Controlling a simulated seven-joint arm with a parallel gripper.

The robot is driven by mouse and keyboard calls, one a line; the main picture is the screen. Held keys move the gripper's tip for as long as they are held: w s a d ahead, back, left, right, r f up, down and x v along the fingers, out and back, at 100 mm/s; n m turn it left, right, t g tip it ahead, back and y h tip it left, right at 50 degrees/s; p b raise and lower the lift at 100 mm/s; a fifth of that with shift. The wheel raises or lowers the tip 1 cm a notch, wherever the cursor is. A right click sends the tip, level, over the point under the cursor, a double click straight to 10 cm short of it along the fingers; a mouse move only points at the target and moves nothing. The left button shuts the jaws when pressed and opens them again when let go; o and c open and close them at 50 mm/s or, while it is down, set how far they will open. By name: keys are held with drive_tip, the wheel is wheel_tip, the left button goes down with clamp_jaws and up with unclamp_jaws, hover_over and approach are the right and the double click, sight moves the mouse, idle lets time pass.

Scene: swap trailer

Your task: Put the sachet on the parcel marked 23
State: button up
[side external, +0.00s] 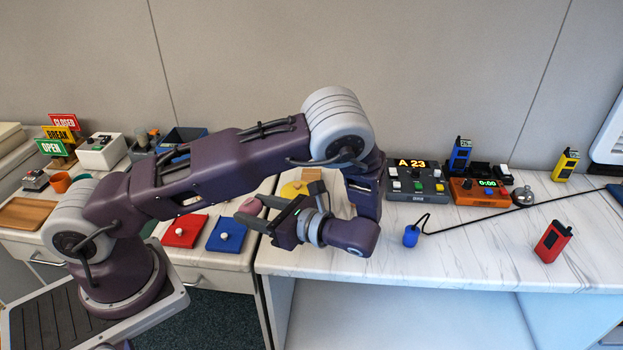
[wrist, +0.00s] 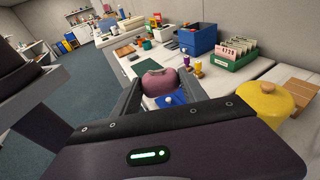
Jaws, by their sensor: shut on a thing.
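My gripper (side external: 252,212) is shut on a mauve-pink, soft-looking thing, likely the sachet (wrist: 160,82). The sachet sits between the two fingers in the wrist view and shows partly at the fingertips in the side external view (side external: 249,206). It is held above the counters, near the gap between the left counter and the marble one. No parcel with a readable 23 shows. A grey control box (side external: 416,184) has a display reading "A 23".
A yellow lidded pot (wrist: 264,108) stands close beside my gripper. Red (side external: 185,231) and blue (side external: 226,234) squares with white knobs lie on the left counter. A green card box (wrist: 232,56) and blue bin (wrist: 198,38) stand behind. The marble counter's front middle is mostly clear.

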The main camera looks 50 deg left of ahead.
drive_tip(key=s+d+f+n+g+h, duration=0.4)
drive_tip(key=d+f+n+g+h, duration=0.4)
drive_tip(key=d+n+g+h, duration=0.4)
drive_tip(key=w+d+n+t+h, duration=0.2)
drive_tip(key=w+n+t+h, duration=0.4)
drive_tip(key=w+n+h, duration=0.7)
wheel_tip(320, 180, up, 7)
drive_tip(key=n+t+h, duration=0.2)
drive_tip(key=n+t, duration=1.3)
drive_tip(key=t, duration=0.6)
hover_over(305, 177)
drive_tip(key=s+d, duration=0.2)
drive_tip(key=d, duration=0.1)
drive_tip(key=shift+t, duration=0.3)
drive_tip(key=f, duration=0.9)
drive_tip(key=shift+a+f, duration=0.3)
drive_tip(key=shift+a, duration=0.1)
drive_tip(key=shift+f, duration=0.4)
